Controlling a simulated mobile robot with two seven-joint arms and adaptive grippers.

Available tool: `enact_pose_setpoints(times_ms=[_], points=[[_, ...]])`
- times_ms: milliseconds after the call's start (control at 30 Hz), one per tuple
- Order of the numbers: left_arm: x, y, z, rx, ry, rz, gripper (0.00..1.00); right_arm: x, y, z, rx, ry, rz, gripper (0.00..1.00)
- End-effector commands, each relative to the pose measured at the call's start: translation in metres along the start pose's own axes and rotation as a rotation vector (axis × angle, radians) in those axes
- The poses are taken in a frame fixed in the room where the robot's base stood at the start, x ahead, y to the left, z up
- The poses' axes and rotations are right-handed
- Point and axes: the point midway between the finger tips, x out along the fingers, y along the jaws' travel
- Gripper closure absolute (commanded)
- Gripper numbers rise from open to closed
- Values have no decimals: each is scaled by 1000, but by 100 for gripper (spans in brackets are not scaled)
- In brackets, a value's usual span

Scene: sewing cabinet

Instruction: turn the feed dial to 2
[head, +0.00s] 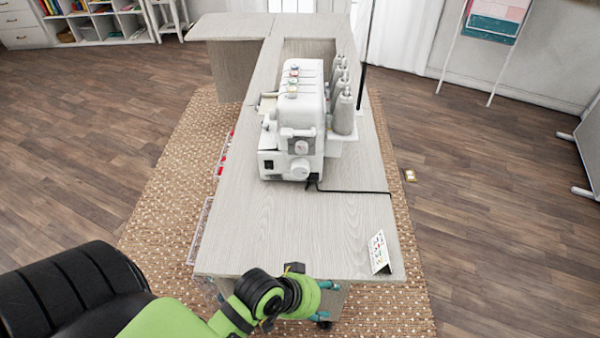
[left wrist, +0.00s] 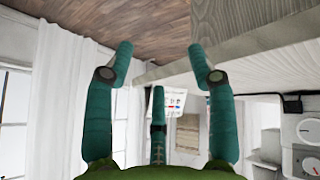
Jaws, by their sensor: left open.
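The white sewing machine (head: 293,125) stands on the pale wood table with several coloured knobs on top. Its near end carries a small round dial (head: 301,147) and a larger white knob (head: 299,169). I cannot tell which is the feed dial, and no numbers can be read. Two round dials also show on the machine at the right edge of the left wrist view (left wrist: 308,131). My left gripper (head: 326,289) is at the table's front edge, well apart from the machine. Its teal fingers (left wrist: 160,58) are spread and empty. My right gripper is not in view.
The table (head: 250,235) is bare between its front edge and the machine. A small card (head: 378,252) stands at its front right corner. A black cord (head: 352,191) runs right from the machine. Thread cones (head: 344,113) stand at its right. A black chair (head: 70,290) is at lower left.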

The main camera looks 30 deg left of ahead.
Motion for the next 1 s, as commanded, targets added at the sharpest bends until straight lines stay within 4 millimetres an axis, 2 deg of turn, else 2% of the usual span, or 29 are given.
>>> enact_pose_setpoints(times_ms=[167, 267, 333, 433, 533, 633, 700, 800, 900, 1000], points=[[1, 33, -58, -232, 199, 198, 44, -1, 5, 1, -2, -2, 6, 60], [-8, 47, -101, -416, 333, 340, 44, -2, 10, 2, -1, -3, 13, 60], [-20, 52, -139, -597, 448, 468, 44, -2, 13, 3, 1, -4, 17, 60], [-44, 38, -198, -941, 637, 683, 44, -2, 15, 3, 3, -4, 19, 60], [-64, -2, -239, -1317, 815, 877, 44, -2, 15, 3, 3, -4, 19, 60], [-73, -51, -256, -1660, 965, 1019, 44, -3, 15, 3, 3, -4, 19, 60], [-73, -81, -256, -1858, 1050, 1087, 44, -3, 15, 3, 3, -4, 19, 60], [-70, -112, -250, -2069, 1139, 1144, 44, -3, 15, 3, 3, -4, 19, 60], [-66, -129, -244, -2189, 1191, 1171, 44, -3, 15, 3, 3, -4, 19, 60], [-63, -138, -246, -2233, 1212, 1178, 44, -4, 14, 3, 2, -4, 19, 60]])
